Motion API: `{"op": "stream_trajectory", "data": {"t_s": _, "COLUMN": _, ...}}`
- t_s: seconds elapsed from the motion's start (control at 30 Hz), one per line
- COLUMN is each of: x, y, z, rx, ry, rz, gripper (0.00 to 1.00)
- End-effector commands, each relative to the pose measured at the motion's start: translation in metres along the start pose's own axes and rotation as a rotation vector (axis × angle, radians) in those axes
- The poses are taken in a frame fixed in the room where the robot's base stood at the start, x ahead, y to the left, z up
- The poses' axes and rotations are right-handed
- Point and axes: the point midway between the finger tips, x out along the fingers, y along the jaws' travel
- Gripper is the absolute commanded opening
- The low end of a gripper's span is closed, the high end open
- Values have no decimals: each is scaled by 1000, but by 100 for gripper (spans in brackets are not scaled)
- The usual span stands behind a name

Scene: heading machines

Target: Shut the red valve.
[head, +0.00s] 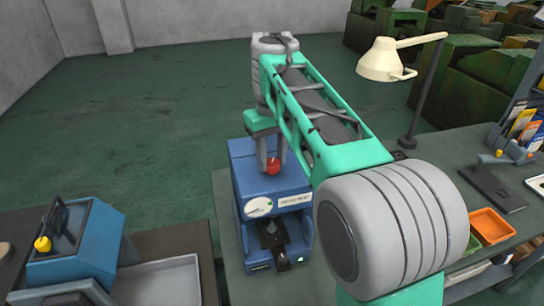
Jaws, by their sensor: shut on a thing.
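The red valve (273,167) is a small red knob on top of a blue testing machine (262,186) with a gauge dial and a label on its front. My gripper (271,157) points down at the valve, with its grey fingers on either side of the knob. It is shut on the red valve. The fingers hide part of the knob, and the angle to which it is turned cannot be told.
A desk lamp (386,62) stands behind my arm on the grey-green bench. Orange (491,225) and green bins lie at the right. A second blue machine with a yellow knob (42,244) and a grey tray (165,284) are at the left.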

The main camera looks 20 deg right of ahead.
Motion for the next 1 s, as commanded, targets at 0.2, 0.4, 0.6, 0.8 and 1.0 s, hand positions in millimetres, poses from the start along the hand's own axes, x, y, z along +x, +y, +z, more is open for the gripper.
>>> {"op": "stream_trajectory", "data": {"t_s": 0.2, "x": 0, "y": 0, "z": 0, "rx": 203, "ry": 0, "rz": 0, "gripper": 0}}
{"op": "stream_trajectory", "data": {"t_s": 0.4, "x": 0, "y": 0, "z": 0, "rx": 393, "ry": 0, "rz": 0, "gripper": 0}}
{"op": "stream_trajectory", "data": {"t_s": 0.6, "x": 0, "y": 0, "z": 0, "rx": 583, "ry": 0, "rz": 0, "gripper": 0}}
{"op": "stream_trajectory", "data": {"t_s": 0.8, "x": 0, "y": 0, "z": 0, "rx": 760, "ry": 0, "rz": 0, "gripper": 0}}
{"op": "stream_trajectory", "data": {"t_s": 1.0, "x": 0, "y": 0, "z": 0, "rx": 900, "ry": 0, "rz": 0, "gripper": 0}}
